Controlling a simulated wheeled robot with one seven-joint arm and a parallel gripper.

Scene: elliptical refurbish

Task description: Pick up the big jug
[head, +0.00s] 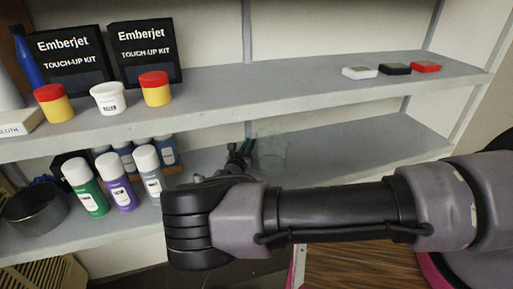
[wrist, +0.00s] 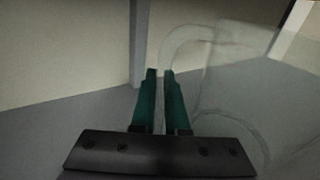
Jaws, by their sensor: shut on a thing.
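The big jug (head: 272,153) is clear and see-through and stands upright at the lower shelf, right of my wrist in the head view. In the wrist view the jug (wrist: 245,90) fills the right side, and its curved handle (wrist: 185,34) reaches left to my fingertips. My gripper (wrist: 160,73) has green fingers close together, shut on the handle. In the head view my gripper (head: 240,150) shows small beside the jug's left side, partly hidden by my wrist. The faint outline leaves it unclear whether the jug's base touches the shelf.
The lower shelf (head: 370,143) is clear right of the jug. Spray cans (head: 117,182) and a dark round pan (head: 36,208) stand to the left. The upper shelf (head: 280,85) runs above, holding touch-up kits (head: 145,50), small tubs (head: 108,98) and small boxes (head: 395,68).

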